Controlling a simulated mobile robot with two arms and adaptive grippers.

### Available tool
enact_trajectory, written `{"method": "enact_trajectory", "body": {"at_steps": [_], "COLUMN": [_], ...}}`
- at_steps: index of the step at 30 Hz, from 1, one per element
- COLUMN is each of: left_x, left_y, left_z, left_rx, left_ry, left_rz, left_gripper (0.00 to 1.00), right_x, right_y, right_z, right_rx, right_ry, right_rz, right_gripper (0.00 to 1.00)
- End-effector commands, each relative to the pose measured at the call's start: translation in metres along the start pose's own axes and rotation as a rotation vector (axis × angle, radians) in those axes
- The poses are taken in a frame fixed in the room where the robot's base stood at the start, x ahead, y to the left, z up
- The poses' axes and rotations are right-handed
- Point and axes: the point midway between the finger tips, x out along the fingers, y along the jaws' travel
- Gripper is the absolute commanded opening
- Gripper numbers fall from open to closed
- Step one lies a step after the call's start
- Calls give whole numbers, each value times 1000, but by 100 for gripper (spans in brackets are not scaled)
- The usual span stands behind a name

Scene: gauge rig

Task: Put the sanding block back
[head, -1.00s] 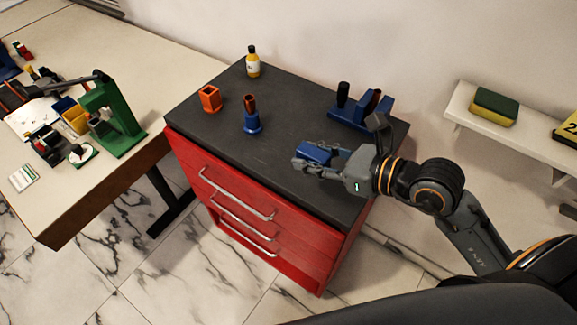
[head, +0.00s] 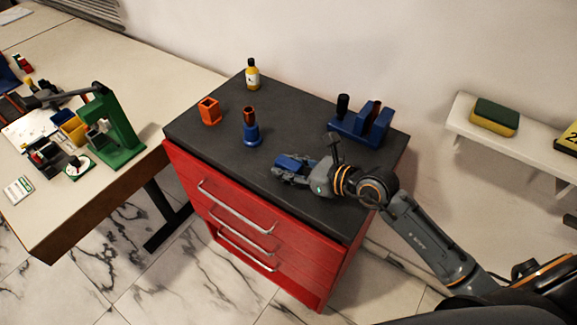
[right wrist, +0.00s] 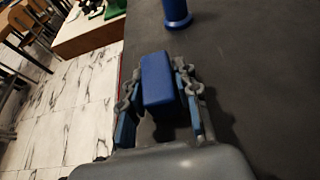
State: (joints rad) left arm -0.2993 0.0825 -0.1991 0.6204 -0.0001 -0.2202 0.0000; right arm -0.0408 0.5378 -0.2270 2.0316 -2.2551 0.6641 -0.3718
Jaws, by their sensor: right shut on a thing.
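My right gripper (head: 290,172) is shut on a blue block (head: 294,162), taken here as the sanding block, low over the dark top of the red cabinet (head: 205,150). In the right wrist view the block (right wrist: 158,80) is between the two fingers of the gripper (right wrist: 157,95). I cannot tell if it touches the top. A blue slotted rack (head: 362,127) stands behind the gripper, with a dark-handled piece and a brownish piece in it.
On the cabinet top stand an orange square cup (head: 210,111), a blue holder with a brown-topped piece (head: 251,133) and a yellow bottle (head: 252,75). A green press (head: 113,125) is on the left table. A wall shelf (head: 520,150) at right bears a sponge (head: 494,117).

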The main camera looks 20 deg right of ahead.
Motion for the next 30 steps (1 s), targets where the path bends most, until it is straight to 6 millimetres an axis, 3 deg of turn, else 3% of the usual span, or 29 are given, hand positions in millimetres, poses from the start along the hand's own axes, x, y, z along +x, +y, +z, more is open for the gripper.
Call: {"method": "enact_trajectory", "body": {"at_steps": [12, 13, 16, 26, 30], "left_x": [3, 2, 2, 0, 2], "left_y": [4, 4, 4, 4, 4], "left_z": [-1, -1, -1, -1, 0], "left_rx": [1, 1, 1, 0, 0], "left_ry": [1, 1, 1, 1, 1], "left_rz": [5, 5, 5, 5, 4], "left_gripper": [40, 40, 40, 40, 40], "right_x": [3, 2, 2, 1, -11], "right_y": [0, 0, 0, 0, 0], "right_z": [-7, -6, -6, -3, -5], "right_rx": [-1, -1, -1, -1, -1], "right_ry": [-2, -1, -1, -2, 0], "right_rz": [0, 0, 0, 0, -1], "right_gripper": [0, 35, 54, 54, 54]}}
